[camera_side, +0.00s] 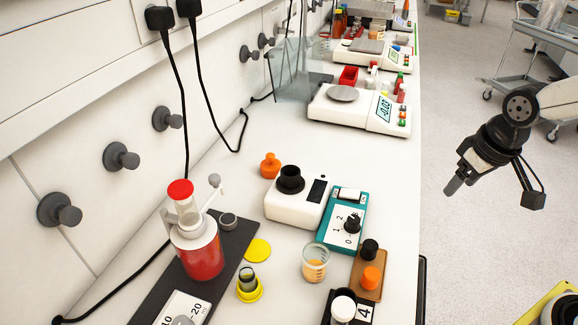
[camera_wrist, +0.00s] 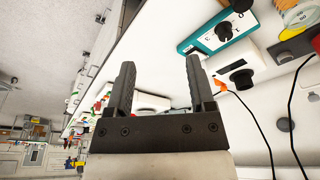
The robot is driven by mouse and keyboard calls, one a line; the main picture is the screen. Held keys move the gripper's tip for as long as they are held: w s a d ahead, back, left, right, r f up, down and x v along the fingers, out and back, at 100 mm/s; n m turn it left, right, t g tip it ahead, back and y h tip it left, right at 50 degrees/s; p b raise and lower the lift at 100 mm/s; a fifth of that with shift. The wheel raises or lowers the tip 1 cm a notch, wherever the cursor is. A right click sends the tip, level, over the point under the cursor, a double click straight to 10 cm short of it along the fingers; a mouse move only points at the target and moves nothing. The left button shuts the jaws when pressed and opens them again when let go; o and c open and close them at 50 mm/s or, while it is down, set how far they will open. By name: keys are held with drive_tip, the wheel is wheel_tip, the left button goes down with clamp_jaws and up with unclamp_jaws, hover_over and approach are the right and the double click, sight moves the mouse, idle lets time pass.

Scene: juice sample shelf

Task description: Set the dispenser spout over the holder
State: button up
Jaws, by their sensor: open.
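The dispenser (camera_side: 200,247) is a bottle of red liquid with a pale top and a red cap. It stands on a dark plate (camera_side: 160,290) at the lower left. Its thin white spout (camera_side: 216,184) sticks out to the upper right and ends in a grey knob. A small grey round piece (camera_side: 228,221) sits on the plate near the spout; I cannot tell whether this is the holder. My gripper (camera_side: 450,190) hangs beyond the bench's right edge, far from the dispenser. In the wrist view my gripper (camera_wrist: 158,65) is open with nothing between its fingers.
A white instrument with a black well (camera_side: 290,180), a teal dial box (camera_side: 343,222), a cup of orange liquid (camera_side: 315,263) and a yellow-based vial (camera_side: 248,286) stand right of the dispenser. Wall knobs (camera_side: 122,156) and black cables line the wall. Balances (camera_side: 360,107) stand farther back.

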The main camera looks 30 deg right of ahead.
drive_tip(key=w+a+n+t+y, duration=0.15)
drive_tip(key=w+a+t, duration=0.25)
drive_tip(key=w+a, duration=0.55)
drive_tip(key=n+t+y, duration=0.4)
drive_tip(key=t+y, duration=0.1)
drive_tip(key=t, duration=0.1)
approach(219, 182)
drive_tip(key=w+d+r, duration=0.2)
drive_tip(key=w+d, duration=0.3)
drive_tip(key=d, duration=0.2)
drive_tip(key=a+f+t+y, duration=0.1)
drive_tip(key=a, duration=0.2)
drive_tip(key=a+f+y, duration=0.1)
drive_tip(key=a+f, duration=0.1)
drive_tip(key=a+f+n+t+y, duration=0.1)
drive_tip(key=a, duration=0.2)
drive_tip(key=shift+s+a+f+t, duration=0.2)
drive_tip(key=shift+s+a+t, duration=0.1)
drive_tip(key=shift+s+a, duration=0.05)
drive_tip(key=shift+f, duration=0.45)
drive_tip(key=shift+w, duration=0.2)
